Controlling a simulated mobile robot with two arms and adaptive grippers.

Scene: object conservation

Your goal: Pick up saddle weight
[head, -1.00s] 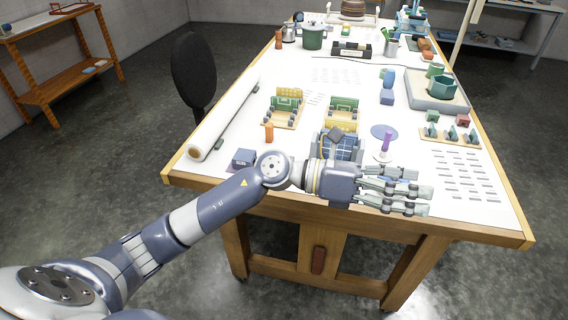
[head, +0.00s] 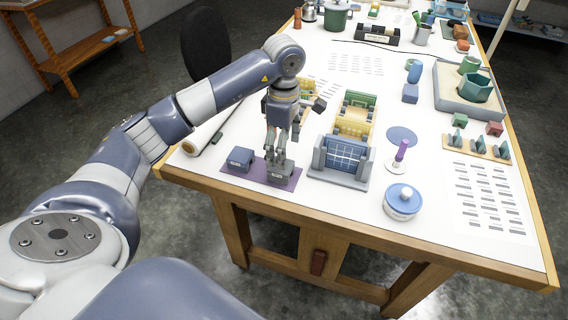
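The weight appears to rest on the purple mat (head: 255,178). My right gripper is out of view.
A blue-panelled model (head: 342,160) stands close to the right of the mat. A rolled sheet (head: 203,139) lies to the left. The table's front edge is near.

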